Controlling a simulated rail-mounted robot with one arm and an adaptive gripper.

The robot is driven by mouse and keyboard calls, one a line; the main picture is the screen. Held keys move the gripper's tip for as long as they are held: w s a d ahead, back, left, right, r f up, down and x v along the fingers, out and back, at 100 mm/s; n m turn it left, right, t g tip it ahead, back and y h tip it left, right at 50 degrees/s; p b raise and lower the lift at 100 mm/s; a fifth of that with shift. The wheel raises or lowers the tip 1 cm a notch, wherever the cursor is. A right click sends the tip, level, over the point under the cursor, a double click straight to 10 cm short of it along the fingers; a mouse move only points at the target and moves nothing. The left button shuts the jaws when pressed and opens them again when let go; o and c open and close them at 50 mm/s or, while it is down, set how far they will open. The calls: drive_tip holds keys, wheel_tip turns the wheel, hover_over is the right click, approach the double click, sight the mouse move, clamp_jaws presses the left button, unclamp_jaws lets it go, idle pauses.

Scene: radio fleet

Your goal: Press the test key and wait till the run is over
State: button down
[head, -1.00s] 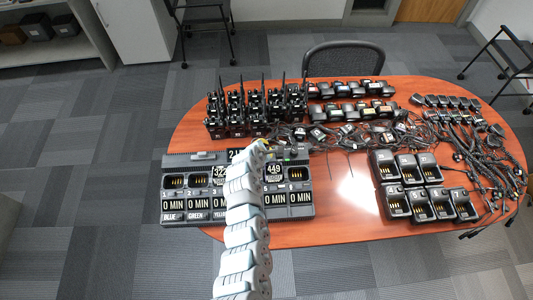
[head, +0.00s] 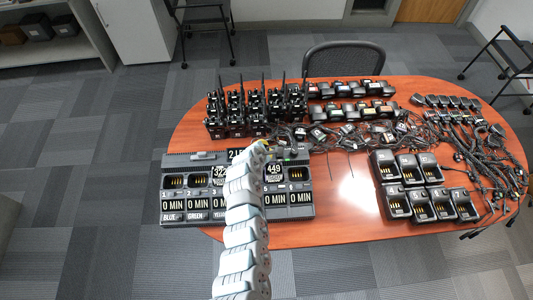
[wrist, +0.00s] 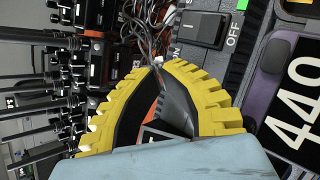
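The long grey charger unit (head: 180,160) lies on the table's left front, with several bays and displays reading "0 MIN", "322" and "449". A "449" display also shows in the wrist view (wrist: 300,95). Near it is a black rocker switch (wrist: 202,28) marked ON and OFF, with a green patch (wrist: 242,5) beside it. I cannot make out a key labelled test. My gripper (wrist: 165,68) has yellow ribbed fingers closed together at the tips, with nothing held. The tips appear just short of the switch in the picture. My arm hides the unit's middle in the head view.
Handheld radios (head: 240,112) with upright antennas stand behind the unit. Cables (head: 350,135) and batteries (head: 345,88) lie further back and right. Single chargers (head: 410,185) fill the right front. Bare table shows between these and the unit. A chair (head: 343,57) stands behind.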

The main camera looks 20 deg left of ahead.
drive_tip(key=shift+d+f+b, duration=0.15)
drive_tip(key=shift+f+b, duration=0.25)
drive_tip(key=shift+f, duration=0.7)
idle(0.6)
drive_tip(key=shift+s, duration=0.1)
drive_tip(key=shift+s+d+r+p, duration=0.5)
drive_tip(key=shift+r+p, duration=0.1)
drive_tip(key=shift+p, duration=0.35)
drive_tip(key=shift+r, duration=0.1)
drive_tip(key=shift+r+p, duration=0.85)
drive_tip(key=shift+r, duration=0.25)
drive_tip(key=shift+w+a+r+p, duration=0.1)
drive_tip(key=shift+r+p, duration=0.7)
drive_tip(key=shift+r, duration=0.35)
drive_tip(key=shift+a+r+p, duration=0.1)
drive_tip(key=shift+r+p, duration=0.65)
drive_tip(key=shift+r, duration=0.4)
